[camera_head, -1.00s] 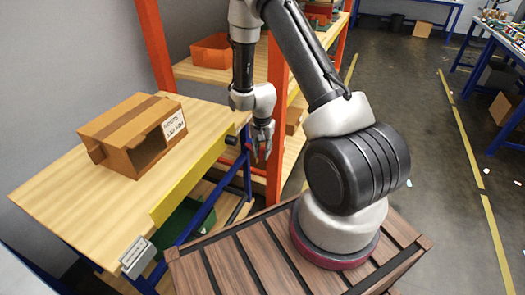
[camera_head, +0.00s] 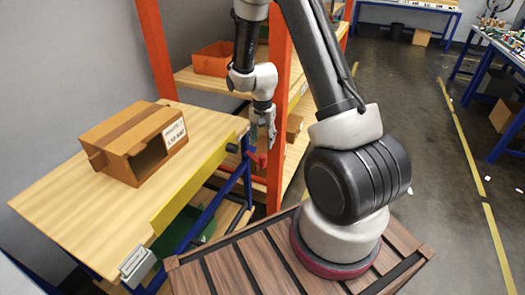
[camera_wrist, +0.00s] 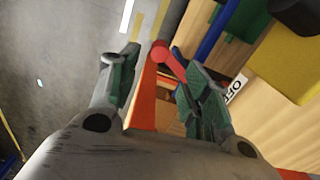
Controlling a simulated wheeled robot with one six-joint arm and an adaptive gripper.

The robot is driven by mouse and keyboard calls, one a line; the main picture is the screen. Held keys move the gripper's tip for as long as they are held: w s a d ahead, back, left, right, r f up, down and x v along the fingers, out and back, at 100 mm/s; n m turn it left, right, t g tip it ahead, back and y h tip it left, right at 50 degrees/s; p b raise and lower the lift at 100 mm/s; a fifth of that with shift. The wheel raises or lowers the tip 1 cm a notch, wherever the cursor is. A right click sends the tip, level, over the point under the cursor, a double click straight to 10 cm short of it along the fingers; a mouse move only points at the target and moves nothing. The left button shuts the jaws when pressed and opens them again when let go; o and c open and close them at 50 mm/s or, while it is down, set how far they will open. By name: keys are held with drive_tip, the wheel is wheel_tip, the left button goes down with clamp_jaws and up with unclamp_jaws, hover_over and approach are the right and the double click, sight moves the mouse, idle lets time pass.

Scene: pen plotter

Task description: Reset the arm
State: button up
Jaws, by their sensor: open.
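My gripper (camera_head: 264,128) hangs from my arm beside the right end of the workbench, in front of the orange shelf post. It is open and empty. In the wrist view my gripper (camera_wrist: 160,62) has its two grey-green fingers apart. A red lever (camera_wrist: 170,60) with a round end shows between and beyond the fingertips; I cannot tell whether they touch it. In the head view the red lever (camera_head: 257,160) is just below the fingertips, at the bench's end.
An open cardboard box (camera_head: 135,140) sits on the wooden workbench (camera_head: 60,215) at left. An orange bin (camera_head: 212,57) stands on the shelf behind. A grey box (camera_head: 137,262) is at the bench's front corner. Open floor (camera_head: 425,130) lies to the right.

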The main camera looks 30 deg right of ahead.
wheel_tip(320, 180, up, 2)
drive_tip(key=shift+r, duration=0.15)
idle(0.5)
drive_tip(key=s+r+n+t, duration=0.2)
drive_tip(key=s+r+n, duration=0.2)
drive_tip(key=s+r, duration=0.9)
drive_tip(key=s+r+n+t, duration=0.2)
drive_tip(key=s+r+n, duration=0.3)
drive_tip(key=s+r, duration=0.8)
wheel_tip(320, 180, up, 5)
drive_tip(key=shift+a+f, duration=0.2)
drive_tip(key=shift+a, duration=0.2)
